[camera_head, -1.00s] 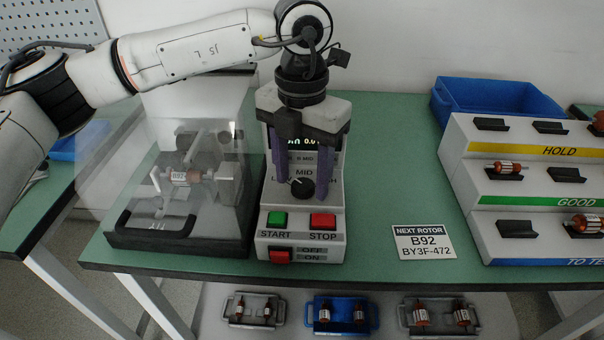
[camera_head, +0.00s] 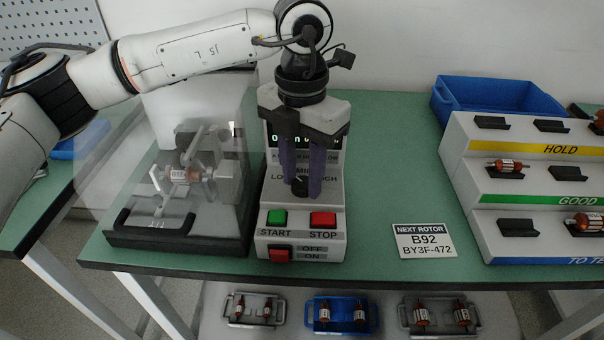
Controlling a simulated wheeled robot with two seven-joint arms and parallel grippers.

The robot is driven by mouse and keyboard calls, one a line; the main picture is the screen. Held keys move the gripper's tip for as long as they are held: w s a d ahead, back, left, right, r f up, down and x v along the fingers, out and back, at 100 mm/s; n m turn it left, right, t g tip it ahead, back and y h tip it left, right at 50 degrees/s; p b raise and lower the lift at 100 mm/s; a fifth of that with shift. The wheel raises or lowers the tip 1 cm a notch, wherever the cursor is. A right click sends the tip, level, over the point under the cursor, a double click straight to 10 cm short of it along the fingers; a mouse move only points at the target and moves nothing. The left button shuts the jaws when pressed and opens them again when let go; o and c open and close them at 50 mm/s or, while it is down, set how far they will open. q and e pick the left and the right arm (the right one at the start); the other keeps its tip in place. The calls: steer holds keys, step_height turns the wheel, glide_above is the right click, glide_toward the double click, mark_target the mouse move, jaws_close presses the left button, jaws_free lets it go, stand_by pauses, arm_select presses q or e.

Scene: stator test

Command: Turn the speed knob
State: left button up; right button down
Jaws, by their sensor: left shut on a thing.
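The black speed knob (camera_head: 300,188) sits on the sloped front of the control box (camera_head: 334,210), below the display (camera_head: 334,141). My left gripper (camera_head: 301,185) comes down from above with its purple fingers on both sides of the knob, shut on it. The fingers hide part of the display and of the LOW, MID and HIGH marks around the knob. Green START (camera_head: 277,218) and red STOP (camera_head: 322,219) buttons lie below the knob, with a red OFF/ON switch (camera_head: 281,255) under them. My right gripper is not in view.
A clear-covered test fixture (camera_head: 150,235) with a rotor (camera_head: 184,175) stands left of the box. A NEXT ROTOR B92 card (camera_head: 424,241) lies to the right. A stepped rack (camera_head: 465,165) and a blue bin (camera_head: 440,100) stand further right. Green table (camera_head: 390,160) is clear between.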

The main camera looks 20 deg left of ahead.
mark_target(302, 182)
arm_select(q)
steer(key=m+b, duration=0.1)
steer(key=m, duration=0.3)
steer(key=shift+w+m+b, duration=0.1)
steer(key=shift+m+b, duration=0.45)
steer(key=shift+m, duration=1.75)
steer(key=o, duration=1.1)
steer(key=shift+a, duration=0.1)
steer(key=shift+c, duration=0.2)
step_height(302, 182, up, 10)
steer(key=shift+r, duration=0.2)
